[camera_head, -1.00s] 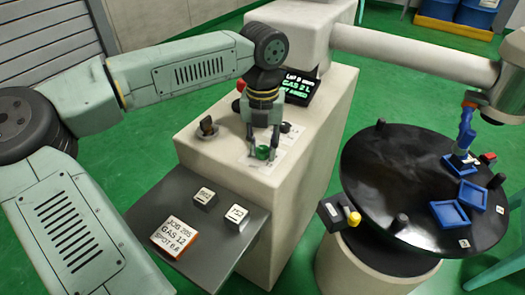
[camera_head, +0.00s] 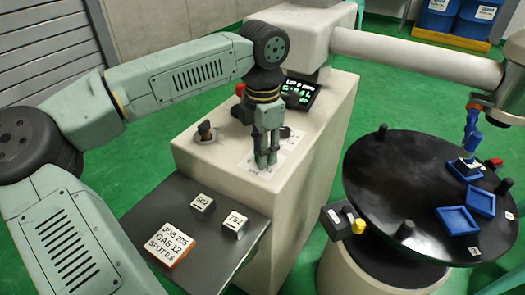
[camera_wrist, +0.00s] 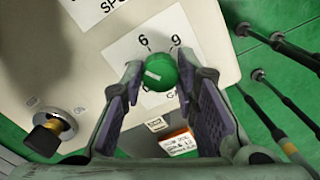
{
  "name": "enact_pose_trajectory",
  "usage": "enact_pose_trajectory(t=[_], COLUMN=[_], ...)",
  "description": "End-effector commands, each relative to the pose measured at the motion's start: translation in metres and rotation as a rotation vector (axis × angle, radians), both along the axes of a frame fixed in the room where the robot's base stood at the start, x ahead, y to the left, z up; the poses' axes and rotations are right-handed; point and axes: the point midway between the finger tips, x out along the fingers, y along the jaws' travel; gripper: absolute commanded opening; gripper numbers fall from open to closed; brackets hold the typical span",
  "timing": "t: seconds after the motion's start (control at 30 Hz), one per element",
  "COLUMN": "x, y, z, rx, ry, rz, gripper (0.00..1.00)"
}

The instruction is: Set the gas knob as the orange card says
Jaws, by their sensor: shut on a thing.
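The green gas knob (camera_wrist: 172,73) sits on a white dial plate (camera_wrist: 125,52), where the numbers 6 and 9 show. A white mark on the knob lies on its left side in the wrist view. My gripper (camera_wrist: 165,78) has its two fingers on either side of the knob, shut on it. In the head view my gripper (camera_head: 266,163) points down at the machine top and hides the knob. The orange-edged card (camera_head: 168,238) lies on the grey shelf and reads JOB 205, GAS 12 and a SPOT value; it also shows in the wrist view (camera_wrist: 178,142).
Two small labelled blocks (camera_head: 202,204) (camera_head: 235,224) stand on the grey shelf (camera_head: 200,263). A dark knob (camera_head: 205,131) stands left of my gripper. A black round table (camera_head: 400,160) with blue trays stands at right.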

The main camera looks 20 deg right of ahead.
Motion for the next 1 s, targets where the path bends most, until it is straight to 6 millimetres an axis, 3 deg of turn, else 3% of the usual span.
enact_pose_trajectory(t=[1.0], x=[-0.0010], y=[-0.0005], z=[-0.0003], rx=[-0.002], ry=[0.001], rz=[-0.967], gripper=[0.00])
